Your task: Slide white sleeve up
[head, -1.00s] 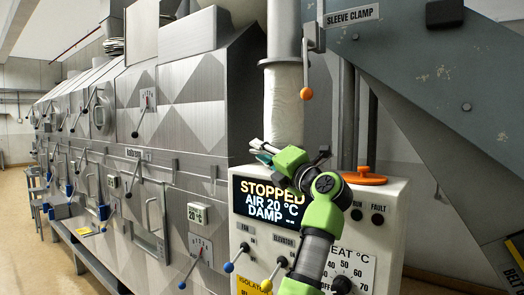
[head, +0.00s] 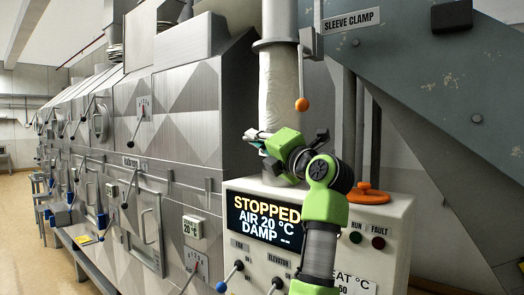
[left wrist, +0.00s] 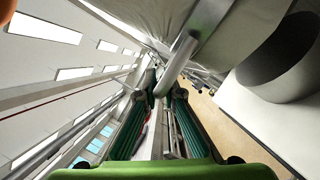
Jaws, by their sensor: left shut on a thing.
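The white sleeve (head: 278,90) hangs as a cloth tube from a metal collar at the top middle of the head view. Its pale cloth also fills the top of the left wrist view (left wrist: 240,35). My left gripper (head: 256,140) is at the lower part of the sleeve. In the left wrist view its teal fingers (left wrist: 162,90) are closed on a grey metal handle (left wrist: 178,58) beside the cloth. The green gripper body and arm hide part of the sleeve's lower end. My right gripper is not in view.
An orange-knobbed sleeve clamp lever (head: 302,104) hangs right of the sleeve. Below stands a control box with a display (head: 265,219) reading STOPPED, AIR 20 °C, DAMP. An orange handwheel (head: 367,196) sits on it. Grey chute (head: 440,90) is right; steel dryer panels (head: 185,110) are left.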

